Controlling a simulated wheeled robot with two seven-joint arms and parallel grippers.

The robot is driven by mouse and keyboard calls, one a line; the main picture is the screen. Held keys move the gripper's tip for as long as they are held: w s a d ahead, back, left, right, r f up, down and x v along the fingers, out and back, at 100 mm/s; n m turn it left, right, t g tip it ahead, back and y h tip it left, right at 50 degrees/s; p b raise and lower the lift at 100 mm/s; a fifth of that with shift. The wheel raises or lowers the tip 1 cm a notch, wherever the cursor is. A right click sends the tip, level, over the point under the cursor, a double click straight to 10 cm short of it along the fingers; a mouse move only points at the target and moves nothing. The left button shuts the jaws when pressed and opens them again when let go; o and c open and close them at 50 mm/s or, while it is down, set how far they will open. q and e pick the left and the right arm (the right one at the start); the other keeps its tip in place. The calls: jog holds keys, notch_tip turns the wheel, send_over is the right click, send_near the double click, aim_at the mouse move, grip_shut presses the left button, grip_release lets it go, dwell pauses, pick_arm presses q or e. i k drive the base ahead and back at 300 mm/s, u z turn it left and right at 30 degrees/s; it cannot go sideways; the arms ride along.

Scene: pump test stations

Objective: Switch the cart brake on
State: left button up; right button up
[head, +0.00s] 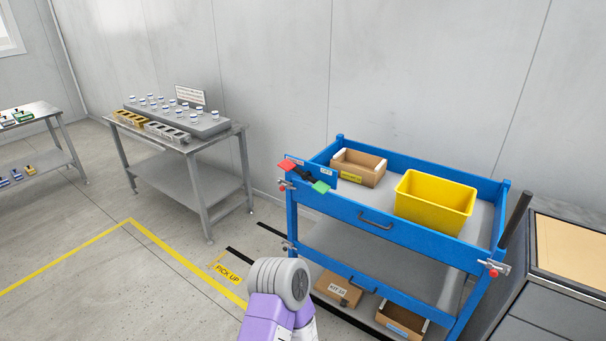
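The blue cart (345,208) stands against the wall right of centre. At its upper left corner is a dark rocker (303,174) with a red pad (287,165) at its left end and a green pad (321,187) at its right end. The red pad shows higher in the picture than the green one. Small labels beside the rocker are too small to read, and I cannot tell its setting. A purple and grey link of my arm shows at the bottom centre, in front of the cart. Neither gripper is in view.
A yellow bin (435,203) and a cardboard box (358,167) stand on the cart's top; more boxes (338,290) sit low down. A steel table (180,145) stands left. A grey cabinet (550,290) is close on the right. The floor left of the cart is clear.

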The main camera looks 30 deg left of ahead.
aim_at(319, 187)
jog(key=k, duration=0.6)
jog(key=u, duration=1)
jog(key=i, duration=1.8)
jog(key=z, duration=0.85)
